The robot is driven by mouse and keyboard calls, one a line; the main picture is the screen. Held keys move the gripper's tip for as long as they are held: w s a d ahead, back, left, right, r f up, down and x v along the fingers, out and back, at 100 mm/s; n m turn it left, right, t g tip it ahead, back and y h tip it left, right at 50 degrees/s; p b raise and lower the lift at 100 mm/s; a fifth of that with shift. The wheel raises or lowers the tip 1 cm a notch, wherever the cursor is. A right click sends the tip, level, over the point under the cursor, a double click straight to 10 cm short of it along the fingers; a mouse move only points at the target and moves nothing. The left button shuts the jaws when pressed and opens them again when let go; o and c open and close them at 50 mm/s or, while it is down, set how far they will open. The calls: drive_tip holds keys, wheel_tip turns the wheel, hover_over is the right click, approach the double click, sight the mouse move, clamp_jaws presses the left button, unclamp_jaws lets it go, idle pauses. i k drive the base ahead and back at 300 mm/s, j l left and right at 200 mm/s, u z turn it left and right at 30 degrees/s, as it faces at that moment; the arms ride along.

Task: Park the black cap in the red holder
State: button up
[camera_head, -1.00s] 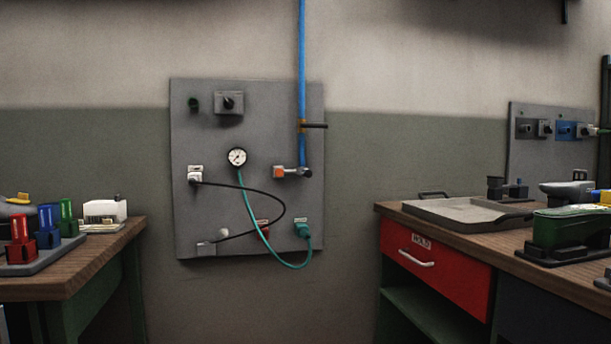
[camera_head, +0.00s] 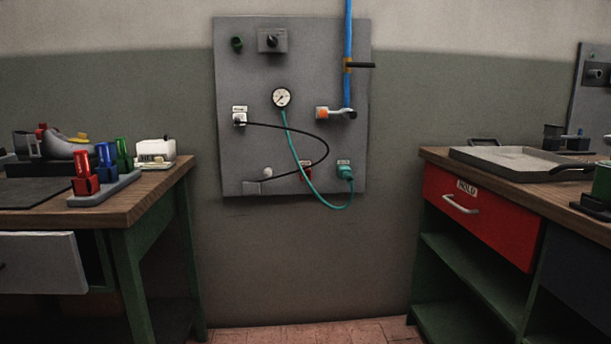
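A black line runs across the grey wall panel (camera_head: 300,75). Its upper end is a small dark piece, which looks like the black cap (camera_head: 240,121), at a white labelled fitting (camera_head: 239,110) on the panel's left. My gripper is not in view.
A teal hose runs from a gauge (camera_head: 282,97) to a teal fitting (camera_head: 345,171). A blue pipe (camera_head: 348,50) comes down on the right. A bench (camera_head: 150,200) stands left and another with a red drawer (camera_head: 480,215) right. Floor (camera_head: 320,333) shows between them.

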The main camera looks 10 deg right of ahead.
sight(350, 113)
drive_tip(key=i+j+z, duration=0.2)
drive_tip(key=i+j, duration=0.3)
drive_tip(key=i+j+z, duration=0.25)
drive_tip(key=i+j, duration=0.4)
drive_tip(key=i+j+z, duration=0.2)
drive_tip(key=i+j, duration=0.35)
drive_tip(key=j, duration=0.15)
